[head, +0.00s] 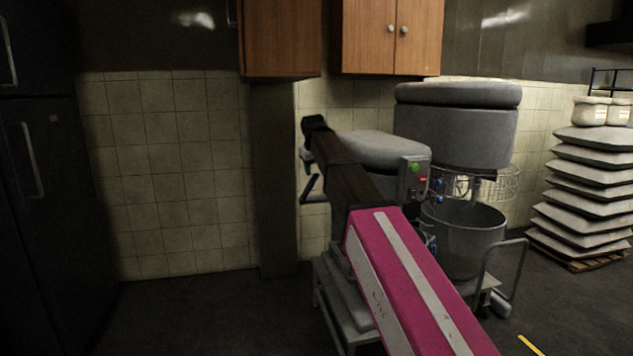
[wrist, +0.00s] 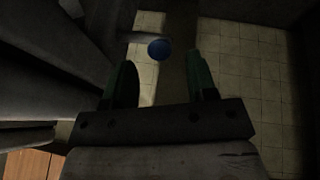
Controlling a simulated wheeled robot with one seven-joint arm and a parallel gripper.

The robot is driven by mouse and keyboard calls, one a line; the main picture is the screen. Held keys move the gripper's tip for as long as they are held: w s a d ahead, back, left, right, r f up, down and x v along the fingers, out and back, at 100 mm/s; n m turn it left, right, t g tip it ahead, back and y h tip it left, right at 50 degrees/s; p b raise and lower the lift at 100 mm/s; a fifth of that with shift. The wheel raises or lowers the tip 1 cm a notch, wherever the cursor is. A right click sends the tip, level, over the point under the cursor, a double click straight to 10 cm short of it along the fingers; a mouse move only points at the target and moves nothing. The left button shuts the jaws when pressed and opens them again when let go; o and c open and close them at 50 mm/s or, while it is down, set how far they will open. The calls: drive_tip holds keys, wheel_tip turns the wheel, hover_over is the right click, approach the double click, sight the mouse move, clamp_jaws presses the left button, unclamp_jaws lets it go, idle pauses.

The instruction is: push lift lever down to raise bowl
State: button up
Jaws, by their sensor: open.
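The mixer stands in the head view with its grey body (head: 455,135) and bowl (head: 463,238). In the wrist view my gripper (wrist: 163,62) is open and empty, with its two dark green fingers apart. A blue ball knob (wrist: 159,49) shows in the gap between the fingertips, closer to the left finger, on a dim rod. It looks like the lift lever's knob, and I cannot tell whether a finger touches it. In the head view my arm covers part of the mixer's left side, and I cannot clearly make out the lift lever there.
The control box (head: 414,180) has green and red buttons. A wire guard (head: 490,184) rings the space above the bowl. A bowl trolley handle (head: 503,275) stands at front right. Stacked sacks (head: 590,190) are at right, a dark fridge (head: 40,180) at left. Floor at front left is clear.

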sight(316, 180)
drive_tip(key=shift+x, duration=3.1)
clamp_jaws()
